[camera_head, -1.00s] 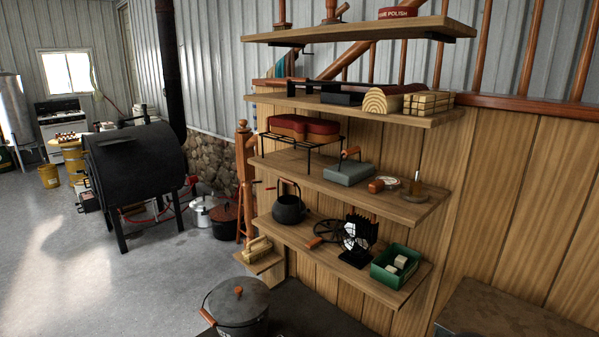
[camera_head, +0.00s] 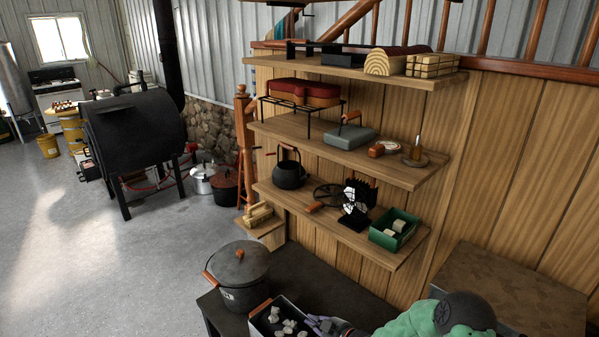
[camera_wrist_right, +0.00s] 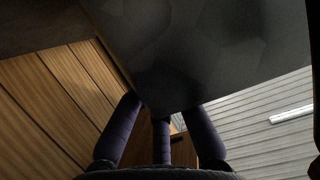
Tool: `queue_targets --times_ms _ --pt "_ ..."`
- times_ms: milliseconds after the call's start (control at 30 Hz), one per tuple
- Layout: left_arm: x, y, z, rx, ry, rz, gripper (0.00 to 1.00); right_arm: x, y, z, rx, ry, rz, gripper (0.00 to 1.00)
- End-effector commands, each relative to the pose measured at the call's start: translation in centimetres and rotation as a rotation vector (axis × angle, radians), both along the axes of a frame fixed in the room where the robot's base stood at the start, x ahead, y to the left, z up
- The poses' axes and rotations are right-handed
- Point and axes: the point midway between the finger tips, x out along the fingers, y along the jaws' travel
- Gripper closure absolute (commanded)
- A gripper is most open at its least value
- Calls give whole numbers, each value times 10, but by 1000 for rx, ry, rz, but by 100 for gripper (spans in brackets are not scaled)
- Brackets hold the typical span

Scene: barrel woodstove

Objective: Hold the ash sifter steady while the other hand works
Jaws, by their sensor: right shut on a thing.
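The ash sifter (camera_head: 297,305) is a dark box-shaped tray at the bottom edge of the head view, partly cut off. It has an orange-brown handle and holds several pale chunks. My right gripper (camera_head: 326,324), with purple-grey fingers, is at its right side and shut on it. In the right wrist view, a broad dark grey surface of the sifter (camera_wrist_right: 210,45) fills the top, with the gripper's fingers (camera_wrist_right: 161,112) against it. Their contact points are partly hidden. My left gripper is not in view.
A lidded dark pot (camera_head: 238,268) stands on the dark table (camera_head: 325,276) just left of the sifter. Wall shelves (camera_head: 345,145) behind hold a kettle, a stove fan and a green box (camera_head: 394,230). A brown-topped block (camera_head: 510,285) is at right.

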Motion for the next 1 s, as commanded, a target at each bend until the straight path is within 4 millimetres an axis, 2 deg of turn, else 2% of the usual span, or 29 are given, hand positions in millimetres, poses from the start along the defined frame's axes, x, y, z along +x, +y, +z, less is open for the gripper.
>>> queue_targets --times_ms 67,100,200,633,1000 --pt "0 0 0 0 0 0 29 -1 0 -1 0 1 1 100" --pt "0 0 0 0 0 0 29 -1 0 -1 0 1 1 88" --pt "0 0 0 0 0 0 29 -1 0 -1 0 1 1 64" --pt "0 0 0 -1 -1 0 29 -4 -5 3 0 1 -1 64" --pt "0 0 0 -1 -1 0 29 -37 -39 22 0 0 -2 64"
